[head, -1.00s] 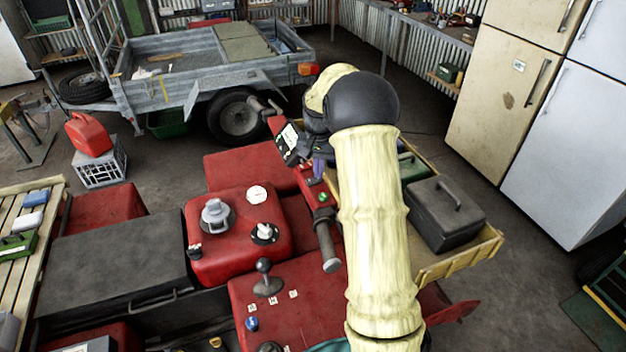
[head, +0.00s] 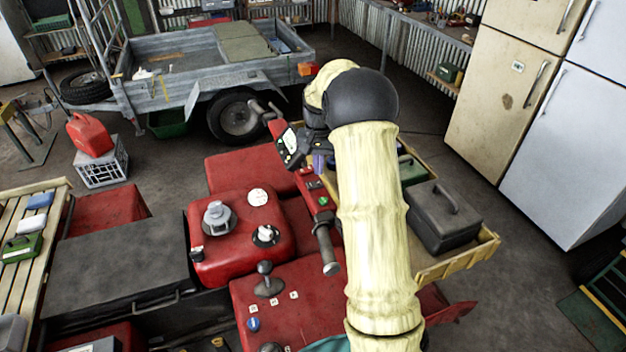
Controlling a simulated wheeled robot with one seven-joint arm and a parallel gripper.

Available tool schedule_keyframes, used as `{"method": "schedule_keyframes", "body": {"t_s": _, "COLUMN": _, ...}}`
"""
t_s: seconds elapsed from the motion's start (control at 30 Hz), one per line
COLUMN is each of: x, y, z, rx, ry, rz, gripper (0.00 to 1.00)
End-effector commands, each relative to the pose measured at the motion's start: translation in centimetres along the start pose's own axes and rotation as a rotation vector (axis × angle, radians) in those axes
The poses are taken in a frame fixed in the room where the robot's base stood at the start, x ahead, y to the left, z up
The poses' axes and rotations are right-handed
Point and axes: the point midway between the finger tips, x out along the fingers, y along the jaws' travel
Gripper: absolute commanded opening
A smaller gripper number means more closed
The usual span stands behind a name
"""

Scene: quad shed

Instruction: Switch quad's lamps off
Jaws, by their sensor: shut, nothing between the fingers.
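The red quad (head: 235,265) fills the lower left and middle, with its handlebar running up beside my arm. On the handlebar is a red switch panel (head: 313,189) with a green button (head: 323,201) and small dark switches above it. A dark instrument panel with a pale dial (head: 289,141) sits further up. My gripper (head: 319,164) is shut and empty, just above the upper end of the switch panel. Its purplish fingertips look apart from the panel, but my arm hides part of it. The quad's lamps are not clearly visible, so I cannot tell whether they are lit.
A dark toolbox (head: 446,216) stands in a wooden tray (head: 487,243) right of my arm. A fuel tank (head: 239,262) and gear lever (head: 265,275) rise from the quad. A grey trailer (head: 185,75) stands behind, and fridges (head: 508,100) at the right.

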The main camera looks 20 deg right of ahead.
Motion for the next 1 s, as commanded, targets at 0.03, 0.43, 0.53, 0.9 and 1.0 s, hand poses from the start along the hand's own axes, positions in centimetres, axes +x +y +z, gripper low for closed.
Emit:
{"method": "schedule_keyframes", "body": {"t_s": 0.03, "x": -0.7, "y": 0.0, "z": 0.0, "rx": 0.0, "ry": 0.0, "rz": 0.0, "gripper": 0.0}}
{"method": "schedule_keyframes", "body": {"t_s": 0.43, "x": -3.2, "y": 0.0, "z": 0.0, "rx": 0.0, "ry": 0.001, "rz": 0.0, "gripper": 0.0}}
{"method": "schedule_keyframes", "body": {"t_s": 0.53, "x": -3.6, "y": 0.0, "z": 0.0, "rx": 0.0, "ry": 0.001, "rz": 0.0, "gripper": 0.0}}
{"method": "schedule_keyframes", "body": {"t_s": 0.9, "x": -3.5, "y": 0.0, "z": 0.0, "rx": 0.0, "ry": 0.001, "rz": 0.0, "gripper": 0.0}}
{"method": "schedule_keyframes", "body": {"t_s": 1.0, "x": -3.5, "y": 0.0, "z": 0.0, "rx": 0.0, "ry": 0.001, "rz": 0.0, "gripper": 0.0}}
